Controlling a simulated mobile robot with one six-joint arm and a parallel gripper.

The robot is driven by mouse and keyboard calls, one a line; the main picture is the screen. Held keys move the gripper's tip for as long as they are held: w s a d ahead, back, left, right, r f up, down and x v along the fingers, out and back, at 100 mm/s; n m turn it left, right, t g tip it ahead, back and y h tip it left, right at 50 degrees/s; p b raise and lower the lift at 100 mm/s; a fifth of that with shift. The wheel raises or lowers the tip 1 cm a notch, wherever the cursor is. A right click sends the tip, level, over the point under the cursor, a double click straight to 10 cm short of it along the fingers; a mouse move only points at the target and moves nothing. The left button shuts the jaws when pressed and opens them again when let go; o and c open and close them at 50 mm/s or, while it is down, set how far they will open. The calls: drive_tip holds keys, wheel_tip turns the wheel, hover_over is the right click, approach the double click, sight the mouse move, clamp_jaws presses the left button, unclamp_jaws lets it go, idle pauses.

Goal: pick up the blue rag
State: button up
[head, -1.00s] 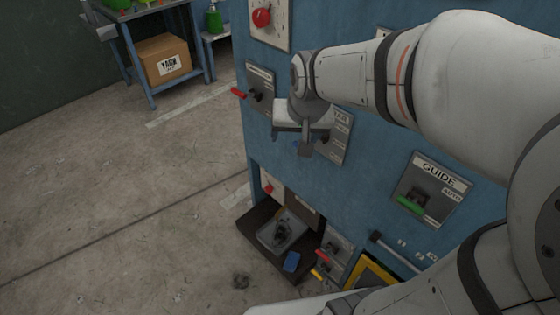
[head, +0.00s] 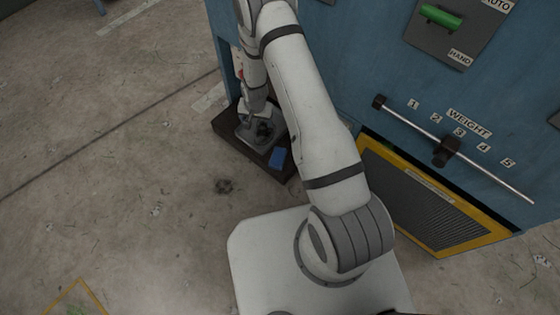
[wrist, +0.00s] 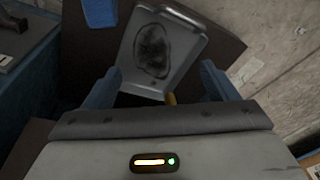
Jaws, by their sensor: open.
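The blue rag (head: 277,157) lies as a small flat patch on a dark low ledge (head: 228,122), beside a grey tray (head: 244,138), in the head view. In the wrist view, a blue patch that looks like the rag (wrist: 100,12) shows at the top, left of the tray (wrist: 180,50), partly cut off by the picture edge. My gripper (wrist: 162,68) is open and empty, with its two bluish fingers apart and the tray seen between them. In the head view, my gripper (head: 256,103) points down over the tray, to the upper left of the rag.
The tray holds a dark oval mark or object. A blue cabinet (head: 350,60) rises behind the ledge, with a yellow-framed grille (head: 420,205) and a weight slider bar (head: 470,160). Concrete floor (head: 110,190) is open on the left, with a small dark patch (head: 224,186).

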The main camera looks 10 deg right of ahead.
drive_tip(key=m+g+b, duration=0.1)
drive_tip(key=m+g, duration=0.1)
hover_over(278, 155)
drive_tip(key=f, duration=1.2)
drive_tip(key=shift+d+f, duration=0.25)
drive_tip(key=shift+d, duration=0.05)
drive_tip(key=f+b, duration=0.1)
drive_tip(key=f, duration=0.1)
drive_tip(key=f+b, duration=0.2)
drive_tip(key=f, duration=0.1)
drive_tip(key=shift+a+f, duration=0.35)
drive_tip(key=shift+c, duration=0.2)
drive_tip(key=c, duration=1.1)
wheel_tip(278, 155, up, 10)
drive_tip(key=p, duration=0.4)
